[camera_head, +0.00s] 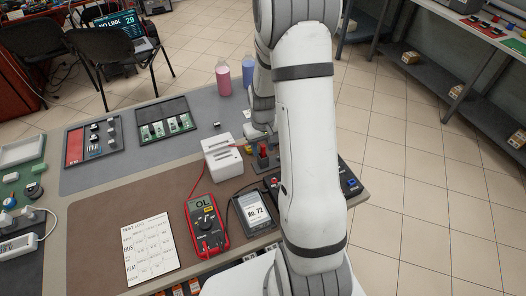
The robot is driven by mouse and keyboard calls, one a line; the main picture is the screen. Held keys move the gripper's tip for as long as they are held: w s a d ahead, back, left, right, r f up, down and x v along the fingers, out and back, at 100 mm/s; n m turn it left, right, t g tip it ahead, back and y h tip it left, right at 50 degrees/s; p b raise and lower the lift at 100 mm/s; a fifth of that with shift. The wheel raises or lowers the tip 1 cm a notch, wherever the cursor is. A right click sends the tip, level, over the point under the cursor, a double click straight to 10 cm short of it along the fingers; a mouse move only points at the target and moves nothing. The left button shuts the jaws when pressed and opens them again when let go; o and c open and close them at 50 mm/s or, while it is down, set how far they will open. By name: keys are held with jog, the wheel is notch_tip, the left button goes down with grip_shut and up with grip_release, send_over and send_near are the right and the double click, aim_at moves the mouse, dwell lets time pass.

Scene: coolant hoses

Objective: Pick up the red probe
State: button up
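A small red upright piece, which looks like the red probe (263,151), stands in a dark holder (264,163) just right of the white box. My gripper (259,139) is beside and just above it, small and partly hidden by my own arm. I cannot tell whether its fingers touch the red piece or are open or shut. A red multimeter (206,226) reading "OL" lies on the brown mat. A red lead (198,180) runs from it up toward the white box.
A white box (222,156) stands left of the holder. Pink (223,78) and blue (248,72) bottles stand at the far edge. My arm hides much of the right side.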

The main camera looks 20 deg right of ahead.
jog(key=shift+f, duration=0.6)
jog(key=shift+c, duration=0.4)
grip_shut()
